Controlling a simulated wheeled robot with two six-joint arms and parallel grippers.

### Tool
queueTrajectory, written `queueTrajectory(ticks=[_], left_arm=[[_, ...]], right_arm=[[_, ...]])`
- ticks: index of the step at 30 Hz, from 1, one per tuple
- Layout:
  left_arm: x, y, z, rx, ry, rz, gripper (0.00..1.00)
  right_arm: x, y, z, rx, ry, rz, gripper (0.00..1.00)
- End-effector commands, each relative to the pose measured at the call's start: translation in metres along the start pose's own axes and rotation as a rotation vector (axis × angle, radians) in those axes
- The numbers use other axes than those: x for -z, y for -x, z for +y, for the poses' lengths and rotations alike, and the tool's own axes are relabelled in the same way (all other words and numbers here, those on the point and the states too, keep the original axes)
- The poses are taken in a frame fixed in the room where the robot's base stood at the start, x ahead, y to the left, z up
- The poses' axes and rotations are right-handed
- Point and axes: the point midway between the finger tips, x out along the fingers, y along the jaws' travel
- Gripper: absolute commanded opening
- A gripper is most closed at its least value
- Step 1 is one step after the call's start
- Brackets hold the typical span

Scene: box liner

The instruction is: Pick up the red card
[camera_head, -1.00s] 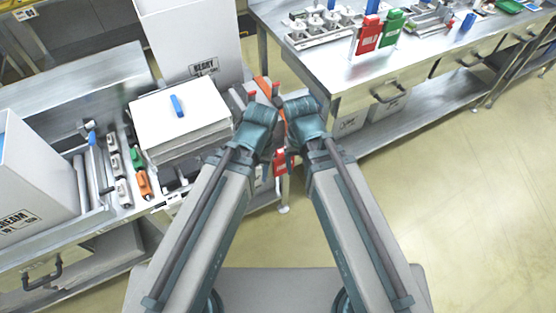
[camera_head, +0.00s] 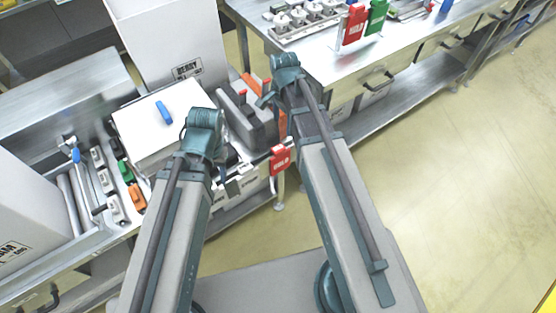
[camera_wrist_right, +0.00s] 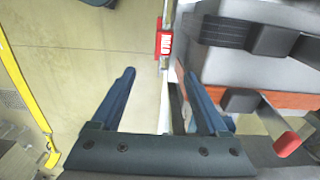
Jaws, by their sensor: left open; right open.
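A red card (camera_head: 281,160) with white lettering hangs at the front edge of the near bench, at its right end. It also shows in the right wrist view (camera_wrist_right: 164,43), upper middle, beyond and between the fingertips. My right gripper (camera_wrist_right: 166,92) is open and empty, apart from the card. In the head view my right gripper (camera_head: 268,98) is above and left of this card. A second red card (camera_head: 355,24) stands at the far bench's edge.
A green card (camera_head: 376,17) stands beside the second red one. A grey machine (camera_head: 246,115) with red knobs sits behind the nearer red card. A white box stack (camera_head: 158,125) with a blue item (camera_head: 164,112) is at left. Floor at right is clear.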

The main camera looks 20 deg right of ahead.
Motion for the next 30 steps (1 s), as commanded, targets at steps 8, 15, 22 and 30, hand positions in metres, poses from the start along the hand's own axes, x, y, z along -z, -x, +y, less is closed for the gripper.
queueTrajectory(ticks=[8,15,22,30], left_arm=[[0.003,-0.043,0.004,0.0,0.0,0.0,0.5],[0.004,-0.073,0.007,0.0,0.0,0.0,0.5],[0.004,-0.076,0.007,0.0,0.0,0.0,0.5],[0.005,-0.092,0.009,0.0,-0.001,0.0,0.5]], right_arm=[[-0.001,-0.044,0.0,0.0,0.002,0.0,0.78],[-0.001,-0.074,-0.001,0.0,0.002,0.0,0.78],[-0.001,-0.077,-0.001,0.0,0.002,0.0,0.78],[-0.003,-0.092,-0.004,0.0,0.003,0.0,0.78]])
